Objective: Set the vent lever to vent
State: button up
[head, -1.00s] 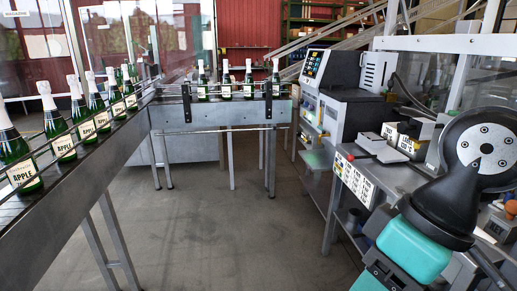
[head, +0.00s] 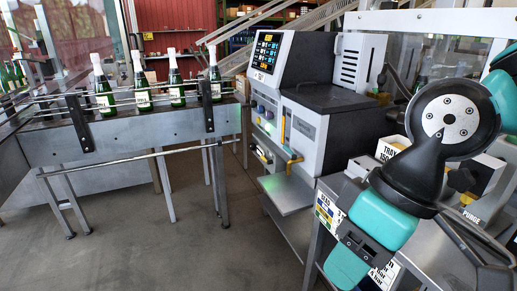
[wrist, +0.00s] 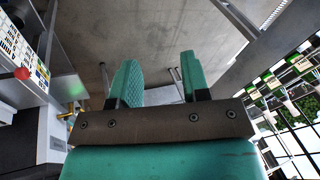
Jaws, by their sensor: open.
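No part in view can be identified for sure as the vent lever. In the head view my arm covers part of the right-hand bench.
A conveyor (head: 150,132) with several green bottles stands at the left. A small shelf (head: 287,193) juts from the machine's front. A label panel (head: 327,212) and a PURGE label (head: 471,216) show near my arm. The floor (head: 200,255) in front is clear.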

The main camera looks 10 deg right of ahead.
aim_at(268, 162)
jog(key=u, duration=0.35)
jog(key=i, duration=1.05)
jog(key=u, duration=0.6)
jog(key=i, duration=0.85)
jog(key=z, duration=0.6)
jog(key=i, duration=0.8)
jog(key=z, duration=0.55)
